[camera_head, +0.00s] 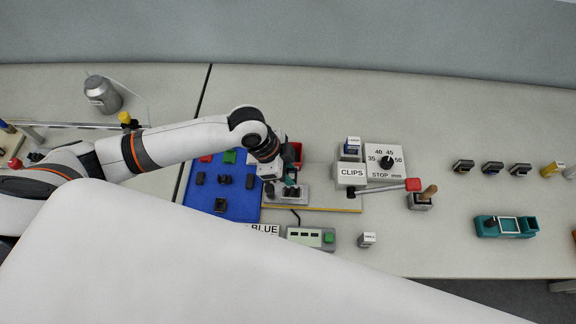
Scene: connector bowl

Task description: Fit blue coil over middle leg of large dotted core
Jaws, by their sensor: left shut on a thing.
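My left gripper (287,182) comes in from the left and points down over a grey fixture (302,196). It is shut on a small blue-green part (291,177), mostly hidden by the fingers; I cannot tell for sure that this is the blue coil. A dark core (291,192) sits in the fixture just under the gripper. Its dots and middle leg are too small to make out, and I cannot tell whether the held part touches it. My right gripper is not in view.
A blue mat (238,207) with several dark cores, a red and a green block lies left of the fixture. A CLIPS box (351,174), a dial box (385,160) and a red-tipped lever (412,185) stand to the right. A green-button box (312,237) is in front.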

